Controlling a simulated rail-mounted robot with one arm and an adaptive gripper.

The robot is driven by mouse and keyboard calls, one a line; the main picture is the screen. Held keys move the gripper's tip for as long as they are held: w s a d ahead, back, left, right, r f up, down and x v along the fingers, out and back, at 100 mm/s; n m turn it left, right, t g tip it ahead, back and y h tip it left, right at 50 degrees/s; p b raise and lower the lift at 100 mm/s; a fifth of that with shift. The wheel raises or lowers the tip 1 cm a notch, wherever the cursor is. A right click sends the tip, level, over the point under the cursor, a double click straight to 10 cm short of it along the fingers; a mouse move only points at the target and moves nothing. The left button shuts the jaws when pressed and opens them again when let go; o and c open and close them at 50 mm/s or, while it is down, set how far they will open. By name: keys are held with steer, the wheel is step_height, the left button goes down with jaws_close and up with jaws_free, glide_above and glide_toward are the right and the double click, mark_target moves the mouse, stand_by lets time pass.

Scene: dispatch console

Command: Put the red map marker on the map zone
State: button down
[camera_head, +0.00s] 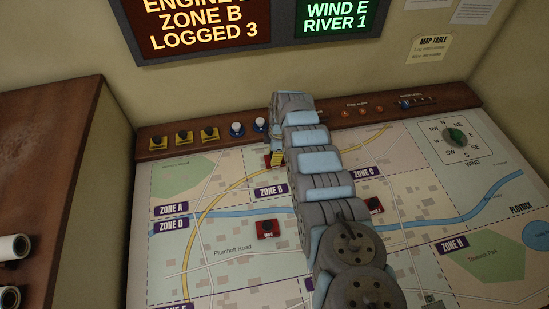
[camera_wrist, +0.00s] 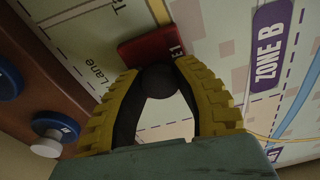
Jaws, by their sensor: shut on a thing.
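A red map marker (camera_wrist: 150,46) with a dark round knob (camera_wrist: 157,82) is between the yellow fingers of my gripper (camera_wrist: 160,88) in the wrist view. The fingers are shut on the knob, and part of a label reading "E1" shows on the red base. In the head view this marker (camera_head: 267,161) and my gripper (camera_head: 277,157) are at the map's (camera_head: 230,270) far edge, above the ZONE B label (camera_head: 271,190). I cannot tell whether the base touches the map. My arm hides part of the map's middle.
Other red markers stand near the ZONE D side (camera_head: 267,229) and right of my arm (camera_head: 374,205). A brown console ledge (camera_head: 157,143) with yellow-framed switches (camera_head: 184,138) and blue-white buttons (camera_head: 237,129) runs behind the map. The wall screen (camera_head: 205,28) reads "ZONE B".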

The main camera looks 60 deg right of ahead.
steer(key=shift+f, duration=0.1)
steer(key=c, duration=0.8)
jaws_free()
steer(key=r+p, duration=0.1)
steer(key=r, duration=0.1)
steer(key=r+p, duration=0.1)
steer(key=r, duration=0.1)
steer(key=shift+s+d+r+p, duration=0.15)
steer(key=shift+s+d+p, duration=0.05)
steer(key=shift+p, duration=0.15)
steer(key=shift+r, duration=0.45)
steer(key=shift+s+d+r, duration=0.1)
steer(key=shift+s+r, duration=0.1)
steer(key=shift+r, duration=1.6)
steer(key=shift+s+d+r, duration=0.1)
steer(key=shift+s+r, duration=0.05)
steer(key=shift+r, duration=1.65)
